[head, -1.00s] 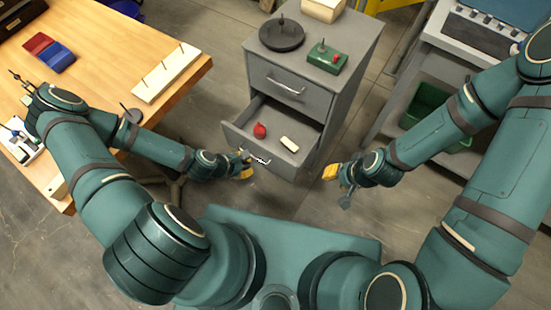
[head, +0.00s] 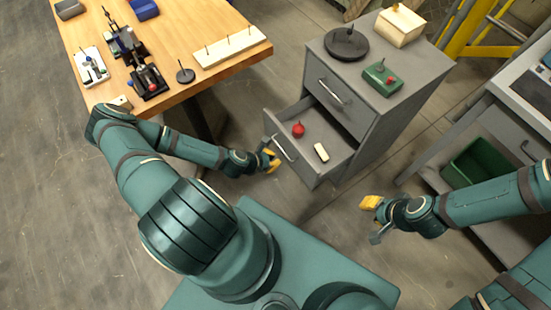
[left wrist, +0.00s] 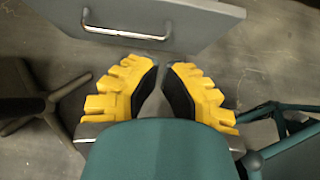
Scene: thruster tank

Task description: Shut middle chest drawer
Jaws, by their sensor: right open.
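The grey chest (head: 345,130) stands right of centre in the head view. Its drawer below the top one (head: 290,140) is pulled out, with a red item (head: 298,129) and a cream block (head: 321,152) inside. My left gripper (head: 272,160) is just in front of this drawer's handle (head: 284,149). In the left wrist view the handle (left wrist: 125,33) and drawer front lie beyond its fingertips (left wrist: 163,66), which are close together with a narrow gap and nothing visible between. Contact with the drawer cannot be told. My right gripper (head: 372,212) is open and empty, right of the chest.
The top drawer (head: 335,98) is shut. A dark disc (head: 347,43), a green box (head: 382,78) and a cream block (head: 400,25) stand on the chest. A wooden table (head: 210,25) is on the left. A grey bench with a green bin (head: 480,162) is on the right.

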